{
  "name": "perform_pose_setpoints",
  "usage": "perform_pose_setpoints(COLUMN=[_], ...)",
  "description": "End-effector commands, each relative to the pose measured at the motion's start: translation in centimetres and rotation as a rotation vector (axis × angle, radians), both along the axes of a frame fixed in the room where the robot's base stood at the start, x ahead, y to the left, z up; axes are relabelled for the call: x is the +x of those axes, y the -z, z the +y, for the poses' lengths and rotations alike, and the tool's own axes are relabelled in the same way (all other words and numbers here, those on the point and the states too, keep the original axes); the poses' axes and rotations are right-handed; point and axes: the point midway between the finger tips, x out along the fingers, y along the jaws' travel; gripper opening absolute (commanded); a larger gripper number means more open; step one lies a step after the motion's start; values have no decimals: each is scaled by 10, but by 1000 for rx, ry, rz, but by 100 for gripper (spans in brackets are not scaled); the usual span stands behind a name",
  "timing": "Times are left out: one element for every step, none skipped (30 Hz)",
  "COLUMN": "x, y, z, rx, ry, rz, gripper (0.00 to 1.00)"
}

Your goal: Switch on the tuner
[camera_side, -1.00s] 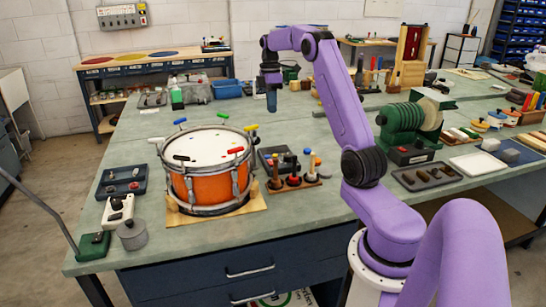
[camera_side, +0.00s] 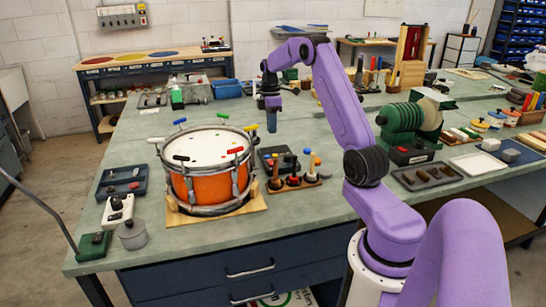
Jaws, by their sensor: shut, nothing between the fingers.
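My gripper (camera_side: 272,128) is shut and empty, pointing straight down behind and to the right of the orange drum (camera_side: 208,186). It appears low over the back of the bench, beyond a dark box (camera_side: 268,153); whether it touches anything is too small to tell. I cannot tell for sure which device is the tuner. A white device (camera_side: 117,212) with black knobs lies left of the drum, and a small green box (camera_side: 93,245) sits at the front left corner. Both are well away from my gripper. No switch state is readable.
The drum stands on a wooden board (camera_side: 240,212) with coloured keys around its rim. A wooden rack of upright tools (camera_side: 309,180) is right of it. A green machine (camera_side: 402,122) stands further right. A dark tray (camera_side: 122,182) lies at left.

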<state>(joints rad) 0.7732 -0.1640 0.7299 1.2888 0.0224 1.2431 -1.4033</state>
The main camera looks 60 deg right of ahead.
Motion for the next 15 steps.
perform_pose_setpoints(x=[-2,-2,-3,-4,-4,-4,-5,-6,-6,-6,-7,-8,-8,-8,-9], y=[10,16,23,29,34,42,48,53,60,66,72,78,83,88,93], z=[1,2,2,3,3,4,5,5,6,6,7,7,7,8,8], rx=[3,4,3,3,3,3,4,3,3,3,4,2,3,2,2], ry=[0,0,0,1,1,0,0,0,-1,0,0,1,0,0,0], rz=[4,5,4,5,4,4,5,4,4,4,5,4,4,4,4], gripper=[0,0,0,0,0,0,0,0,0,0,0,0,0,0,0])
